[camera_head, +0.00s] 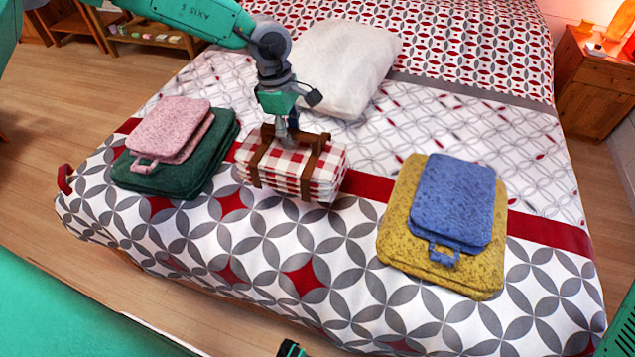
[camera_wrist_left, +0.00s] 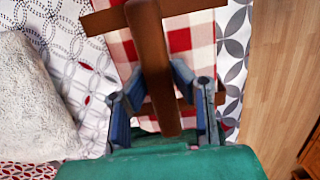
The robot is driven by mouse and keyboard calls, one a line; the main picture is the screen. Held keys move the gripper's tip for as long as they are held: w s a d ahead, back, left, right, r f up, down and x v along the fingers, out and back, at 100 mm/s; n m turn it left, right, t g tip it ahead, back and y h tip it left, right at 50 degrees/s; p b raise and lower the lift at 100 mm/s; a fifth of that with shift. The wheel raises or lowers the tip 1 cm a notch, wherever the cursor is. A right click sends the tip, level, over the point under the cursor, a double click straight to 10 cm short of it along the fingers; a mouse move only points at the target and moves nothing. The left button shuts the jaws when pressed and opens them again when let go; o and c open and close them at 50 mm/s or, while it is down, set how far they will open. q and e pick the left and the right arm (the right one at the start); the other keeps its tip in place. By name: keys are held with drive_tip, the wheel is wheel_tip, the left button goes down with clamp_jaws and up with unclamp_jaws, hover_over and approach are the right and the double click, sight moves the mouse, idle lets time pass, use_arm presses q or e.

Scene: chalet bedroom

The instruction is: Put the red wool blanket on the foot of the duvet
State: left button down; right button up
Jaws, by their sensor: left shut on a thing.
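The folded red-and-white checked blanket (camera_head: 318,165) has brown straps and a brown carrying handle (camera_head: 318,143). It is over the red band of the patterned duvet (camera_head: 250,265), between two stacks of folded bedding. Whether it rests there or hangs just above is unclear. My left gripper (camera_head: 291,138) is over its top, shut on the handle. In the left wrist view the gripper's fingers (camera_wrist_left: 165,103) stand on both sides of the brown handle (camera_wrist_left: 152,50), with the checked cloth (camera_wrist_left: 192,35) behind.
A pink piece (camera_head: 172,127) lies on a green one (camera_head: 185,180) at left. A blue piece (camera_head: 455,200) lies on a yellow one (camera_head: 405,225) at right. A white pillow (camera_head: 350,65) is behind. The near duvet is clear. Wooden nightstand (camera_head: 590,85) at right.

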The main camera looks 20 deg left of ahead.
sight(288, 151)
use_arm(q)
drive_tip(key=shift+w+f, duration=0.15)
drive_tip(key=shift+f, duration=0.1)
drive_tip(key=f, duration=0.1)
drive_tip(key=a+f, duration=0.1)
drive_tip(key=f, duration=0.3)
drive_tip(key=shift+a+f+b, duration=0.2)
drive_tip(key=shift+a+b, duration=0.1)
drive_tip(key=shift+b, duration=0.1)
drive_tip(key=shift+d+f, duration=0.1)
drive_tip(key=shift+f, duration=0.15)
drive_tip(key=shift+d+f, duration=0.35)
drive_tip(key=shift+f, duration=0.1)
wheel_tip(288, 151, down, 3)
drive_tip(key=shift+d+r, duration=0.15)
drive_tip(key=shift+a, duration=0.2)
drive_tip(key=c, duration=1.4)
unclamp_jaws()
drive_tip(key=shift+a, duration=0.25)
use_arm(e)
drive_tip(key=shift+a+f, duration=0.45)
drive_tip(key=shift+a, duration=0.05)
